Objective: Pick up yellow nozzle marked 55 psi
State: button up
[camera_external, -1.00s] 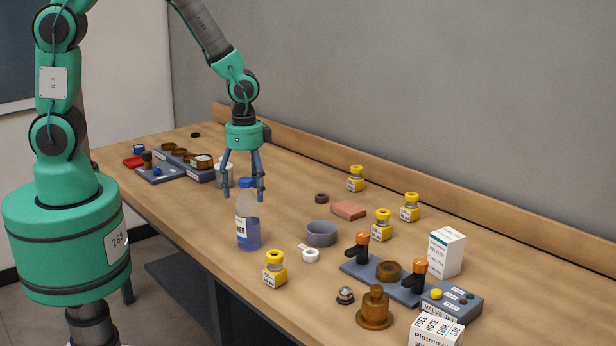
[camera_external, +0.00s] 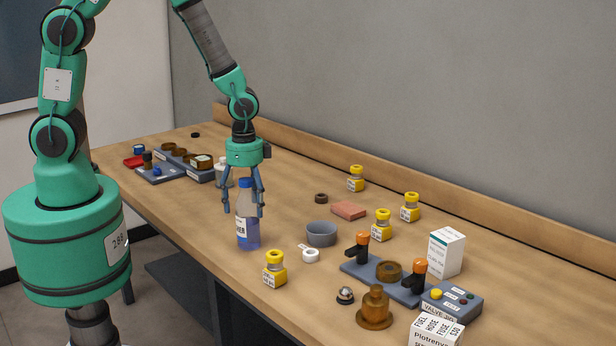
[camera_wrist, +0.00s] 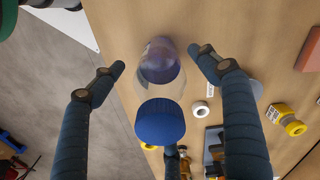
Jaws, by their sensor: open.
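Several yellow nozzles with white labels stand on the bench. One (camera_external: 275,268) is near the front edge, and others are at mid-bench (camera_external: 381,225), to its right (camera_external: 410,207) and at the back (camera_external: 356,179). Their label text is too small to read, so I cannot tell which is 55 psi. My gripper (camera_external: 242,212) is open and empty of any nozzle. Its fingers straddle the upper part of a clear bottle with a blue cap (camera_external: 246,226). In the wrist view the bottle cap (camera_wrist: 160,121) lies between the fingers, and a yellow nozzle (camera_wrist: 285,118) shows at right.
A grey bowl (camera_external: 321,234), a white tape roll (camera_external: 310,255) and a pink block (camera_external: 348,210) are right of the bottle. A blue-grey valve jig (camera_external: 408,295) with orange-topped clamps and a white box (camera_external: 446,253) stand farther right. A parts tray (camera_external: 200,174) is behind left.

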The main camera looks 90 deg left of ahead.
aim_at(244, 181)
grip_shut()
jog(key=shift+r, duration=0.15)
jog(key=shift+r, duration=0.85)
jog(key=shift+s+r, duration=0.3)
jog(key=shift+r, duration=0.55)
jog(key=s+d+r, duration=0.1)
jog(key=s+d, duration=0.3)
jog(key=s, duration=1.1)
jog(key=shift+r, duration=0.15)
